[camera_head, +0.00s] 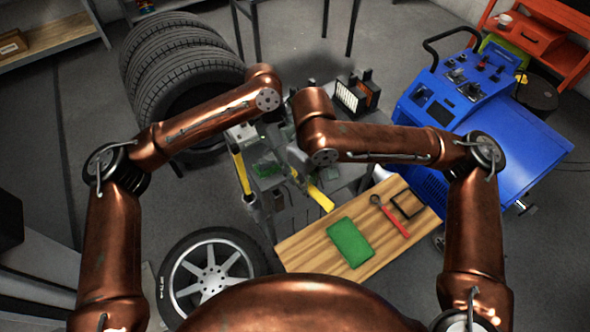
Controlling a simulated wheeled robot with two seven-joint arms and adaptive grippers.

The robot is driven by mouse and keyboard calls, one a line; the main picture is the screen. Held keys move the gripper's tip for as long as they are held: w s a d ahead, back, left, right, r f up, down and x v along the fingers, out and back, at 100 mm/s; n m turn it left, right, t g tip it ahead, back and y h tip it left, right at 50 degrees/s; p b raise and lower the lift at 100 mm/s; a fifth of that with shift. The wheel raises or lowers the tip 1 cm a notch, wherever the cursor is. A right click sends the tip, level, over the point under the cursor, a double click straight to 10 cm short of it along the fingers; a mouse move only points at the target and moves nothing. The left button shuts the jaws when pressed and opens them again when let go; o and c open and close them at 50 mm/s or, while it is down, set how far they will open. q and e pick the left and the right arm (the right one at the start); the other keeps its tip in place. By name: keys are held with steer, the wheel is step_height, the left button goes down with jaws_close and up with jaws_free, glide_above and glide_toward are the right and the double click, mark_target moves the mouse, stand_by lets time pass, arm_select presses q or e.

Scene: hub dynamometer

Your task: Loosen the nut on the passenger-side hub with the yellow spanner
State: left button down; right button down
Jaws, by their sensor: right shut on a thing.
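My right gripper (300,164) is in the middle of the view, beside the bend of my right arm, and is shut on a yellow spanner (319,198). The spanner's yellow end sticks out down and to the right, over the near edge of the grey stand (345,178). Its other end is hidden by the gripper. Neither the passenger-side hub nor its nut can be made out among the grey parts under my arms.
A second yellow bar (241,172) stands at the stand's left edge. A wooden bench (300,250) holds a green cloth (349,242) and a red-handled tool (391,217). Tyres (180,65) are at back left, a wheel (210,272) at front left, a blue machine (440,100) at right.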

steer(key=c, duration=1.8)
jaws_free()
steer(key=shift+s+a, duration=0.25)
steer(key=shift+a, duration=0.1)
steer(key=shift+c, duration=0.2)
steer(key=shift+o, duration=0.6)
steer(key=shift+w+d, duration=0.1)
